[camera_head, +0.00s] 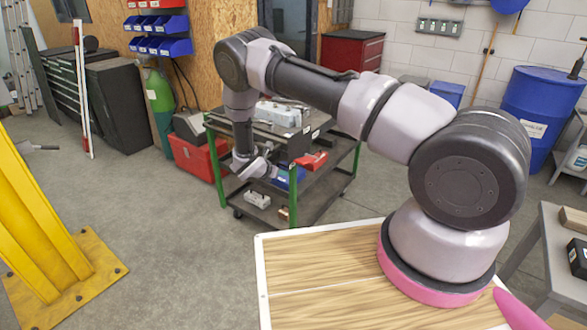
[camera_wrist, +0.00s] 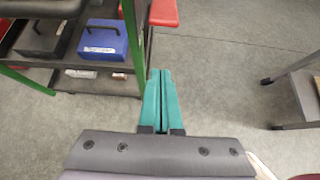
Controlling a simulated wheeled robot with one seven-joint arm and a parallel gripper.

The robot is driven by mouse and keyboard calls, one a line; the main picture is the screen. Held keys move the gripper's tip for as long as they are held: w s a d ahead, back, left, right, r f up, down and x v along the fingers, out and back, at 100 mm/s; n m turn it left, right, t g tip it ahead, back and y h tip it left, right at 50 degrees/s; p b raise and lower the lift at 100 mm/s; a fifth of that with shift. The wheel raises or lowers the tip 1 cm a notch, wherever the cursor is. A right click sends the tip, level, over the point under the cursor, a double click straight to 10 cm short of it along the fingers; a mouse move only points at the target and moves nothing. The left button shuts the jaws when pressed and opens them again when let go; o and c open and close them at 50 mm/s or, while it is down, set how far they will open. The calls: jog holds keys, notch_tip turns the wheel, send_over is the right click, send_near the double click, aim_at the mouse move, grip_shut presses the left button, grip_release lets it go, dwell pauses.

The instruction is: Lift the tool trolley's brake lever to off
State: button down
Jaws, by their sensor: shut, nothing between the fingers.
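The tool trolley (camera_head: 328,196) has a green frame and dark shelves, and stands beyond my wooden-topped base. It also shows at the upper left of the wrist view (camera_wrist: 100,82). A red part (camera_head: 311,161) sticks out at its side and shows at the top of the wrist view (camera_wrist: 163,12); I cannot tell for certain whether it is the brake lever. My gripper (camera_wrist: 161,72) has its two teal fingers shut together with nothing between them. The fingers point toward the red part, apart from it in the picture. In the head view my wrist hangs in front of the trolley, and the fingertips are unclear.
A blue case (camera_wrist: 103,40) and a black case (camera_wrist: 45,38) sit on the trolley's shelf. A red toolbox (camera_head: 197,158) stands left of the trolley. A yellow post (camera_head: 40,225) is at the far left. The grey floor right of the fingers is clear up to a grey stand (camera_wrist: 302,92).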

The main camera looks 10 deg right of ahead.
aim_at(304, 159)
jog(key=w+d+f, duration=0.2)
jog(key=w+d, duration=0.4)
jog(key=shift+w+d, duration=0.2)
jog(key=shift+d, duration=0.1)
jog(key=shift+r, duration=0.1)
dwell(0.4)
